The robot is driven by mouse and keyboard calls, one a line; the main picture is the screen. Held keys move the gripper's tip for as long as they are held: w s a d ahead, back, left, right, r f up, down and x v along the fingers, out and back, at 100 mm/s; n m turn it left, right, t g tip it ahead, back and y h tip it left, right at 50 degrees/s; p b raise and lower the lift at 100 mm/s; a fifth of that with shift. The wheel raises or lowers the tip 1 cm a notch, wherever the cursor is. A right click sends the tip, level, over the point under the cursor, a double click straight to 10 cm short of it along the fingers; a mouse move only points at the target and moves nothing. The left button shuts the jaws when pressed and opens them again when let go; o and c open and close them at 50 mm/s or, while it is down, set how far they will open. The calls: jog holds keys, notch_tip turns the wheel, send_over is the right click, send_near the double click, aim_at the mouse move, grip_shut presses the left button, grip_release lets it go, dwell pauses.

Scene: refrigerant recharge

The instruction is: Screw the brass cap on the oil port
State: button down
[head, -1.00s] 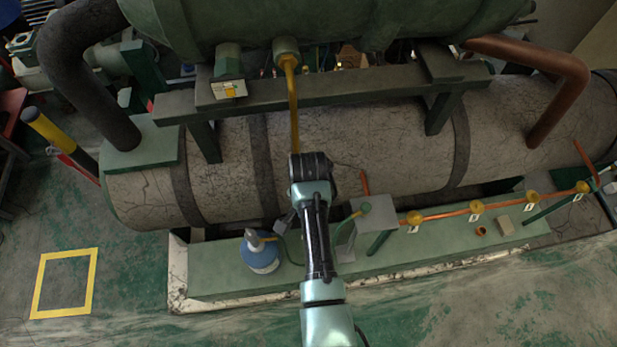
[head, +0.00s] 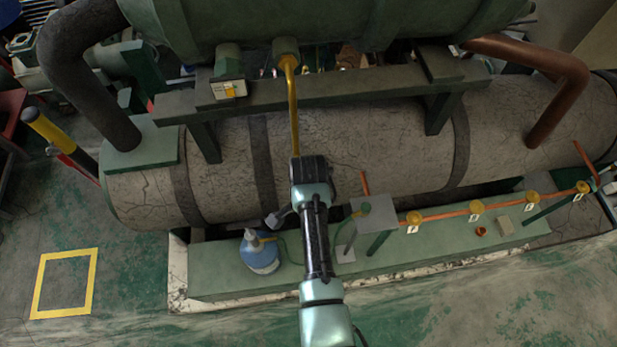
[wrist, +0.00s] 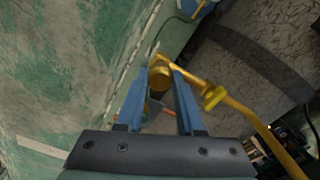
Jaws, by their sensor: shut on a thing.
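In the wrist view my gripper (wrist: 158,73) has its two blue fingers on either side of the round brass cap (wrist: 160,79) and is shut on it. The cap lies at the near end of a yellow pipe (wrist: 236,106) with a yellow valve-like fitting (wrist: 213,97). The oil port is not clearly seen; I cannot tell whether the cap touches it or how far it is threaded. In the head view my arm hides the fingers and the cap, below the yellow pipe (head: 294,110) in front of the large cylinder.
A blue-and-white jug (head: 262,256) with a hose stands on the green plinth (head: 215,270). A grey box (head: 377,213) stands right of my arm. Farther right is a copper line (head: 445,216) with brass valves (head: 476,207). A small orange part (head: 481,232) lies nearby.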

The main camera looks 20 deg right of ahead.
jog(key=shift+m, duration=0.3)
jog(key=shift+m+p, duration=0.35)
jog(key=shift+m, duration=1.45)
jog(key=shift+m, duration=1.8)
